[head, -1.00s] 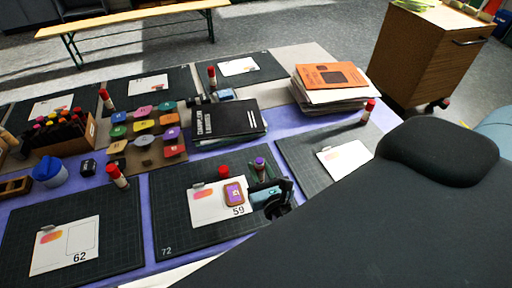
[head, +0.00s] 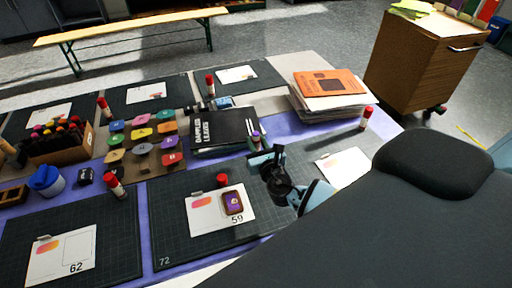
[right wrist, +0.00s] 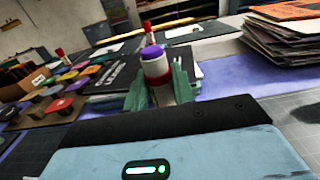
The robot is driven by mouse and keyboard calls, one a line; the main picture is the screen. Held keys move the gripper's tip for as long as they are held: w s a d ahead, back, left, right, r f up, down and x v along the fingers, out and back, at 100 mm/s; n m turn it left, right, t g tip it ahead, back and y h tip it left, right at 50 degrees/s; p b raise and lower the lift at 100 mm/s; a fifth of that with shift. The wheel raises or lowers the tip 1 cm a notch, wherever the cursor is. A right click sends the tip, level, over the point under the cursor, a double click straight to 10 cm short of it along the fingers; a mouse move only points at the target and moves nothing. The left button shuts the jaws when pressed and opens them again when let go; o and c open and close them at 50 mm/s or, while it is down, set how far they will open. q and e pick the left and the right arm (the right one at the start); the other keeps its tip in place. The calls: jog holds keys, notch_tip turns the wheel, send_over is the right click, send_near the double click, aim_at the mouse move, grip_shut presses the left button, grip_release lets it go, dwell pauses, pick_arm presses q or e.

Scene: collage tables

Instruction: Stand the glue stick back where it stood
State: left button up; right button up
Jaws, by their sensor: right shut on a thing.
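The glue stick (right wrist: 155,68) has a purple top, a red band and a white body. It stands roughly upright between the green fingers of my right gripper (right wrist: 158,88), which is shut on it. In the head view the glue stick (head: 256,142) shows small in front of the black book, with my right gripper (head: 262,156) around it. Its lower end is hidden. A short red cap (head: 222,180) sits at the top edge of the card (head: 208,222) marked 59, on the dark mat (head: 172,235) marked 72. My left gripper is not in view.
Behind are a black book (head: 225,128), several coloured pads (head: 140,132) and a paper stack (head: 328,90). Red-capped sticks stand by other mats, one to the left (head: 114,184), another at the right (head: 366,118). The mat's right part is clear.

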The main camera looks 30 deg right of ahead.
jog(key=shift+w+d, duration=0.15)
jog(key=shift+w, duration=0.05)
jog(key=shift+w+d, duration=0.3)
jog(key=shift+w, duration=0.1)
notch_tip(320, 180, down, 4)
jog(key=shift+s+a+r+b, duration=0.1)
jog(key=shift+r+b, duration=0.05)
jog(key=shift+b, duration=0.5)
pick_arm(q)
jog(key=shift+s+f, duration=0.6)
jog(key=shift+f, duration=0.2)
pick_arm(e)
jog(key=shift+r, duration=0.1)
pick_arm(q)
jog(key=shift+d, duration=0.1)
